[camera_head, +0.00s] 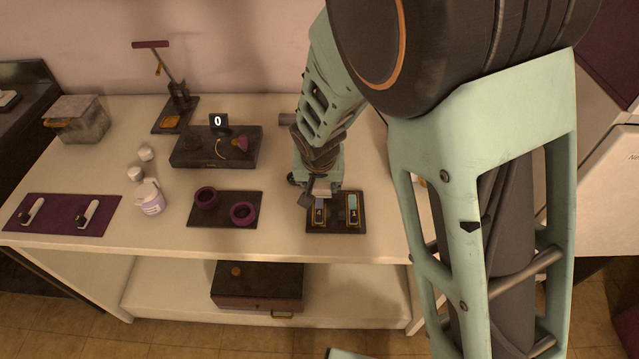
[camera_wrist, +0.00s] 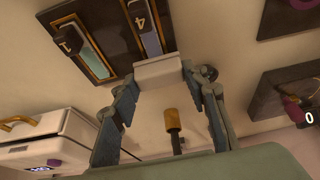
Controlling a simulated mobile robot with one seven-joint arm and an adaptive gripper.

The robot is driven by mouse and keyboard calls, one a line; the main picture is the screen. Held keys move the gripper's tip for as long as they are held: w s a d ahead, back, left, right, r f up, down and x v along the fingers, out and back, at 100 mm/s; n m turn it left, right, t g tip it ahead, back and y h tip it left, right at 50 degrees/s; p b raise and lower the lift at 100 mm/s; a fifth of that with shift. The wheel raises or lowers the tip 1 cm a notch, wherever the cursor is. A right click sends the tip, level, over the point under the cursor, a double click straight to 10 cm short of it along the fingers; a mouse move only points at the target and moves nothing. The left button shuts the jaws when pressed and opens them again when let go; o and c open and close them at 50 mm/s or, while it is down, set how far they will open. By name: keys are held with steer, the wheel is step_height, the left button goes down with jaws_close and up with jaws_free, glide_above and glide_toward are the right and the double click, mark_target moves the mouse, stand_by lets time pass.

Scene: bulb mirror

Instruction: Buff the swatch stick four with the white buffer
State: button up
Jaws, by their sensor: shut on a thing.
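My gripper (camera_wrist: 160,84) is shut on the white buffer (camera_wrist: 158,72), a pale block held between its two fingertips. In the head view my gripper (camera_head: 316,184) is at the back edge of a dark tray (camera_head: 336,227). Swatch stick four (camera_wrist: 150,40), blue-grey with a dark label marked 4, lies in its slot on the tray. The buffer is over the end of stick four away from its label and hides that end; I cannot tell if they touch. Stick four is the left one in the head view (camera_head: 318,205). Swatch stick one (camera_wrist: 90,50) lies beside it.
Left of the tray is a dark mat with two purple rings (camera_head: 243,213). Behind is a dark box (camera_head: 190,152) with a 0 display. A white jar (camera_head: 150,197), a purple mat (camera_head: 62,230) and a lever press (camera_head: 178,95) stand farther left. The table's front edge is close.

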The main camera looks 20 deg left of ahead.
steer(key=shift+f+b, duration=0.4)
stand_by(0.3)
